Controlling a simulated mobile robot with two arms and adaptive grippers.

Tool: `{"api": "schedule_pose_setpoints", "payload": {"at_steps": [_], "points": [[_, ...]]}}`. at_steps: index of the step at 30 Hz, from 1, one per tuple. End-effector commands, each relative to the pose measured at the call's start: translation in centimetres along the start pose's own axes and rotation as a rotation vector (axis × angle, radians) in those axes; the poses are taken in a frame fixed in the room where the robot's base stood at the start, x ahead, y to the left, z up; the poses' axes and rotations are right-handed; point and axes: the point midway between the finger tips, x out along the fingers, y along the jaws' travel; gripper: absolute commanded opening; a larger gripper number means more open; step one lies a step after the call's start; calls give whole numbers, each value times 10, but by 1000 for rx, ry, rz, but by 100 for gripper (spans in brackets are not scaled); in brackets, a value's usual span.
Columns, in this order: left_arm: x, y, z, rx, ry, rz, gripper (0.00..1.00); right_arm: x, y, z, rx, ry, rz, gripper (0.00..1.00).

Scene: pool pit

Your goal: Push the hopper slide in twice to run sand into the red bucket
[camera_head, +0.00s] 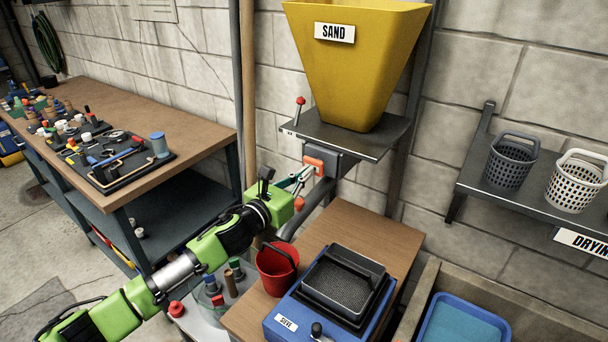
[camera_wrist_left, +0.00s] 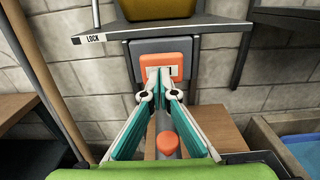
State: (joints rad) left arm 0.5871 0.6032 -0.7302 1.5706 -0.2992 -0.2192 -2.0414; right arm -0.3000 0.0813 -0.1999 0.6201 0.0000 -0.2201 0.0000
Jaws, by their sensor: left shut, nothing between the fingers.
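The yellow hopper (camera_head: 362,60), marked SAND, stands on a dark shelf plate against the wall. Under the plate is a grey housing with an orange block (camera_head: 322,163), which looks like the slide; it also shows in the wrist view (camera_wrist_left: 166,66). My left gripper (camera_head: 307,172) is shut and empty, its fingertips (camera_wrist_left: 159,92) right in front of the block's lower part. I cannot tell whether they touch it. An orange-tipped grey tube (camera_wrist_left: 167,147) lies below the fingers. The red bucket (camera_head: 274,274) stands on the wooden table, lower left of the hopper. My right gripper is not in view.
A blue sieve box (camera_head: 284,318) with a dark mesh tray stands beside the bucket. A red-knobbed lever (camera_head: 299,101) rises at the plate's left edge, near a LOCK label (camera_wrist_left: 92,39). A shelf with baskets (camera_head: 510,162) is at right, a tool-covered workbench (camera_head: 196,117) at left.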

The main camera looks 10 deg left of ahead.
Motion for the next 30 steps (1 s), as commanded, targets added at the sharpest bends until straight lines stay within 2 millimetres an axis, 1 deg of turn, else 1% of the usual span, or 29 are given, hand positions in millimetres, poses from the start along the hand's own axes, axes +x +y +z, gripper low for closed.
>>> {"api": "schedule_pose_setpoints", "payload": {"at_steps": [6, 9, 12, 25, 30], "points": [[32, -1, 1, 0, -4, -1, 0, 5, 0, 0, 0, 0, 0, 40], [44, 0, 1, 1, -3, 0, 0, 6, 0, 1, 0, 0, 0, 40], [50, -1, 1, -1, -2, -1, 0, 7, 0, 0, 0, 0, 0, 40], [51, 0, 3, 0, -4, -1, 0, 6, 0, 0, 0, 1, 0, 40], [47, 8, 2, 1, -3, -1, 0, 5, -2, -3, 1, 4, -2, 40]]}}
